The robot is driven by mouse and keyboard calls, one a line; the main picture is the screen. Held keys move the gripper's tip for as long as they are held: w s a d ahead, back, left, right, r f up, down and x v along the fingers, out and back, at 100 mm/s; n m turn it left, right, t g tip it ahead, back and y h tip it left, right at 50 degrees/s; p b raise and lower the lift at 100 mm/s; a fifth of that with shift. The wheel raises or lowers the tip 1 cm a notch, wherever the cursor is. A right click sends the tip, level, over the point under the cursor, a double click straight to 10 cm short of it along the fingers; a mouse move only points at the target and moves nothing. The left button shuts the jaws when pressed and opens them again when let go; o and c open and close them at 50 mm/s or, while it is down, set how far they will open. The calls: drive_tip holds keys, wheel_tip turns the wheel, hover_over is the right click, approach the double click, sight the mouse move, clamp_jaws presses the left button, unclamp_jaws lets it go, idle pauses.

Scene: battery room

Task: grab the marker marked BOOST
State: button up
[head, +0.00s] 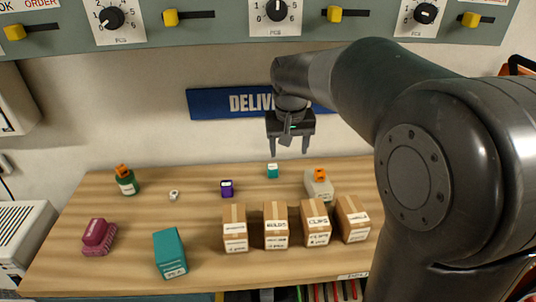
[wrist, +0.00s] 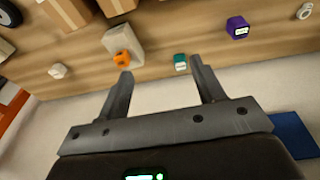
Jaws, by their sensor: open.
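My gripper (head: 290,149) is open and empty, pointing down above the back of the wooden table. Its two fingers also show in the wrist view (wrist: 161,70). Small labelled blocks stand on the table, and I cannot read BOOST on any of them. A teal block with a white label (head: 272,171) is just below and left of the gripper; in the wrist view it (wrist: 180,61) appears between the fingertips, apart from them. A purple block with a white label (head: 227,188) stands further left, and also shows in the wrist view (wrist: 237,27).
A grey block with an orange top (head: 319,187) stands right of the teal block. Several cardboard boxes (head: 275,225) stand in front. A green jar (head: 127,182), a small white piece (head: 174,195), a maroon item (head: 99,237) and a teal box (head: 170,253) are left. A control panel (head: 200,28) hangs above.

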drive_tip(key=g, duration=0.2)
hover_over(273, 166)
wheel_tip(273, 166, down, 11)
drive_tip(key=shift+y, duration=0.3)
drive_tip(key=f, duration=0.6)
drive_tip(key=shift+s+a, duration=0.15)
drive_tip(key=shift+a, duration=0.2)
drive_tip(key=f, duration=0.5)
drive_tip(key=shift+d+f, duration=0.1)
drive_tip(key=shift+d, duration=0.2)
drive_tip(key=c, duration=1.1)
